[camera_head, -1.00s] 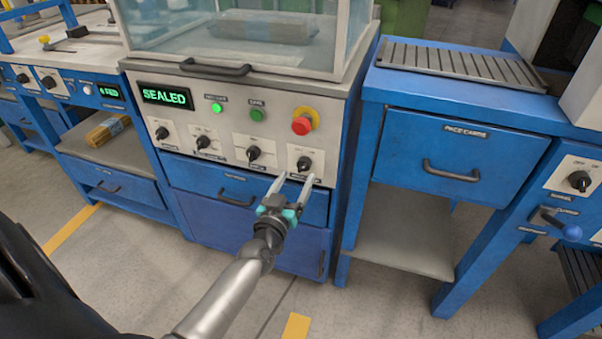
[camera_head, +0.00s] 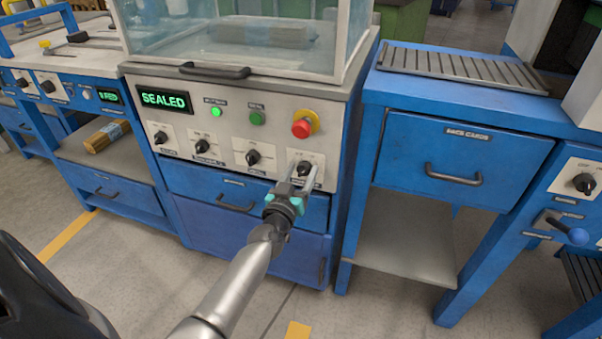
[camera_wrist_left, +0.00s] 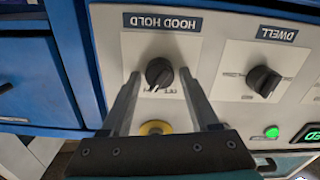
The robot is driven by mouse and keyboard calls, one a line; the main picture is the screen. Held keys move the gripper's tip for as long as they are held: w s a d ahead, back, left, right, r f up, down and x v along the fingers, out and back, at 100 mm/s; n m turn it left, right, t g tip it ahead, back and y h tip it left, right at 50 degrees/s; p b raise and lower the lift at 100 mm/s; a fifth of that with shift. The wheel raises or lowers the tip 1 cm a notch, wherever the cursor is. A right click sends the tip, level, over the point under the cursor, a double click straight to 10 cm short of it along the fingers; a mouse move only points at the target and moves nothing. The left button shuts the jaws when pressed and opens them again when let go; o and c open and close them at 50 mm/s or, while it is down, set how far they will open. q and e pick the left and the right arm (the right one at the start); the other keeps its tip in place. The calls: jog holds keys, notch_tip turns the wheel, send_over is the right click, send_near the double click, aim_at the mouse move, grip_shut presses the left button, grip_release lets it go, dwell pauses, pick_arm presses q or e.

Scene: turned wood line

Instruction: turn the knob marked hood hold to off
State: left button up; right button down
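In the head view this knob (camera_head: 304,168) is the rightmost on the panel, below the red button. My left gripper (camera_head: 302,174) is open, its two fingers pointing at the knob. In the left wrist view, the fingertips of this gripper (camera_wrist_left: 159,78) flank the knob with a gap on each side. Its pointer setting is too small to read surely. My right gripper is not in view.
The dwell knob (camera_wrist_left: 264,82) sits beside it. A red button (camera_head: 302,128) on a yellow base and a green SEALED display (camera_head: 164,99) are on the same panel. A drawer handle (camera_head: 236,206) lies below. A blue bench (camera_head: 470,125) stands to the right.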

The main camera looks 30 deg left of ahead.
pick_arm(q)
grip_shut()
jog(key=shift+n, duration=0.4)
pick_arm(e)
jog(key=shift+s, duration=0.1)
pick_arm(q)
jog(key=shift+n, duration=1)
jog(key=n, duration=0.3)
jog(key=shift+n+p, duration=0.3)
jog(key=n, duration=0.3)
jog(key=shift+f, duration=0.1)
jog(key=shift+a+n, duration=0.1)
jog(key=shift+n, duration=1.2)
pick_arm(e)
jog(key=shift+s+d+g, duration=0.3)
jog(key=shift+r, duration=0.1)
pick_arm(q)
jog(key=shift+o, duration=1.3)
grip_release()
